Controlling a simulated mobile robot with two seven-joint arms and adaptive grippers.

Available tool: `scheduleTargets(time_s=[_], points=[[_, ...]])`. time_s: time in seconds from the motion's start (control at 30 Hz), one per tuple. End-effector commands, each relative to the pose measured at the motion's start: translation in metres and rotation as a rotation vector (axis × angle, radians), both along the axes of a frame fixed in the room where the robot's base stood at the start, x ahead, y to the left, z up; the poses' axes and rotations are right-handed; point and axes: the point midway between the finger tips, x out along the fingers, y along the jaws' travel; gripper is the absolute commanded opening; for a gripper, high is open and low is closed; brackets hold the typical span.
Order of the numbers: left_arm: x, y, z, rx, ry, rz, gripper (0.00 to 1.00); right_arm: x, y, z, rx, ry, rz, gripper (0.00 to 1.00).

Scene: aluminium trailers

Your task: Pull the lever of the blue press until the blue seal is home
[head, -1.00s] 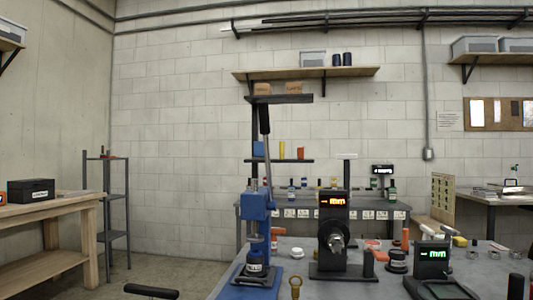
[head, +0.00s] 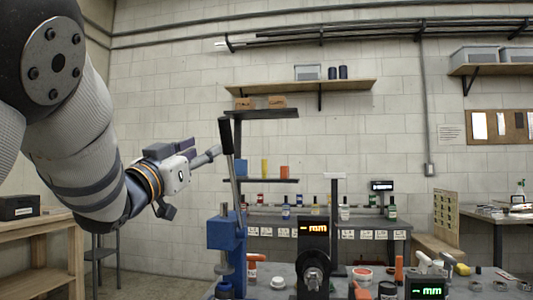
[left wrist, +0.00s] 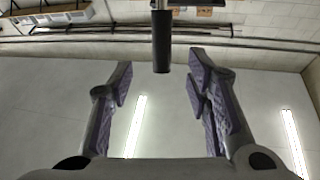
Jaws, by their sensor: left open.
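The blue press (head: 226,233) stands at the front left of the grey workbench, its base cut off by the picture's lower edge. Its lever (head: 234,182) is a thin metal rod rising nearly upright to a black grip (head: 226,137). My left gripper (head: 214,153) comes in from the left, level with the grip and close to it. In the left wrist view, the black grip (left wrist: 162,56) shows between the spread fingers, towards their tips; I see no finger touching it. The blue seal cannot be made out. My right gripper is out of view.
A black gauge stand with an orange display (head: 314,229) stands just right of the press. A green-lit display (head: 428,291) and small parts fill the bench further right. A dark shelf rack (head: 262,114) rises behind the lever. A wooden bench (head: 40,229) is at the left.

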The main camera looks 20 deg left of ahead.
Motion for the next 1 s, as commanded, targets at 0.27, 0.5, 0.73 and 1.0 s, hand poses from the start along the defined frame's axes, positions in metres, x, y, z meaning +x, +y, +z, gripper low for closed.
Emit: scheduleTargets(time_s=[0.27, 0.5, 0.73, 1.0], points=[[0.052, 0.0, 0.019, 0.006, 0.0, -0.003, 0.45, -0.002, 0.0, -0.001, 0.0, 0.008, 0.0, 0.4], [0.099, 0.002, 0.039, 0.003, 0.001, -0.002, 0.45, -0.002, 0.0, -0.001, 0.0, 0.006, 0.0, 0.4], [0.112, 0.003, 0.045, 0.0, 0.001, 0.0, 0.45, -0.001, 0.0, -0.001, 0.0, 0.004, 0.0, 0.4], [0.112, 0.002, 0.045, 0.0, 0.001, 0.0, 0.26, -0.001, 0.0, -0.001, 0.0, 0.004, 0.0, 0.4]])
